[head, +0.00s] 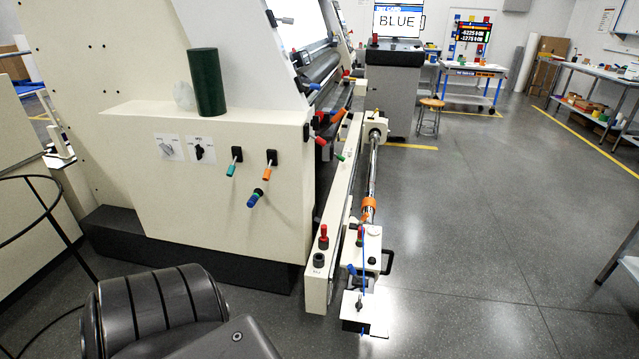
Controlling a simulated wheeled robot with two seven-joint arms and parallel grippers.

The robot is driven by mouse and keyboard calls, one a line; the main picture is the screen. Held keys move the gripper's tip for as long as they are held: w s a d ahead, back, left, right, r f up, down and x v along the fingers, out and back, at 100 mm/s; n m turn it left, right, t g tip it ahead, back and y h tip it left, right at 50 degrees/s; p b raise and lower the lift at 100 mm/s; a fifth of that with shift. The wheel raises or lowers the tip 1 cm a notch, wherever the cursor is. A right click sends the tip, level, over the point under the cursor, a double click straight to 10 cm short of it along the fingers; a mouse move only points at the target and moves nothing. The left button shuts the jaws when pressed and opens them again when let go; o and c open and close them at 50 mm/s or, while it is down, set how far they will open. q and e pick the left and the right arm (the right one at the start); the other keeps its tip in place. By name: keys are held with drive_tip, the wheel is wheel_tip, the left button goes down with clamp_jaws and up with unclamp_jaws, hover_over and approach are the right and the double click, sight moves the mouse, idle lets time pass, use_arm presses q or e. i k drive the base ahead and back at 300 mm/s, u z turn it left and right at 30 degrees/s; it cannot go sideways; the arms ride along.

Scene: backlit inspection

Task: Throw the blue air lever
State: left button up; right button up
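The lever with a blue knob (254,199) is on the cream front panel of the machine, low and slightly left of centre in the head view. Its knob points down and to the left, below an orange-handled lever (267,173) and to the right of a green-handled lever (231,170). Nothing touches the blue knob. Neither of my grippers shows in the head view. A dark ribbed part of my own arm fills the lower left, in front of the machine and apart from the levers.
A dark green cylinder (207,82) stands on the machine's ledge. More coloured levers, including a red one (321,141), stick out at the machine's right side. A long roller rail (373,165) runs there. A screen (398,21) reads BLUE. The floor at right is clear.

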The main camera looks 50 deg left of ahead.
sight(350, 268)
drive_tip(key=u, duration=1.75)
drive_tip(key=i, duration=0.3)
drive_tip(key=z, duration=0.4)
